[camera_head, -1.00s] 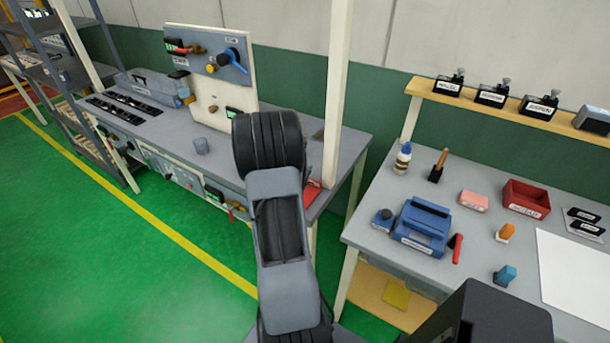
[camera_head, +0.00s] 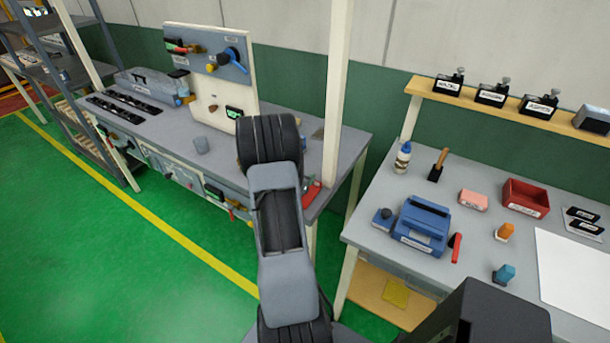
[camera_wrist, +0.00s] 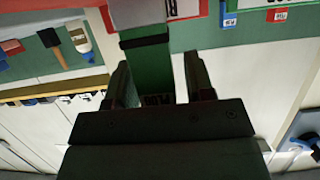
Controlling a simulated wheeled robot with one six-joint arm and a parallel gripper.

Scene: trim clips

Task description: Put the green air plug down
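In the wrist view my gripper (camera_wrist: 158,80) has a finger on each side of a green block-like piece (camera_wrist: 150,70), which looks like the green air plug. It has a dark band near its far end and small lettering near the palm. It runs outward from the palm, leaning left in the picture. It lies against the left finger; a thin pale strip shows beside the right finger, so contact there is unclear. In the head view my arm hides the gripper and this piece.
A white post (camera_head: 338,90) stands just right of my arm. The right bench (camera_head: 470,245) holds a blue case (camera_head: 425,222) and a red bin (camera_head: 525,197).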

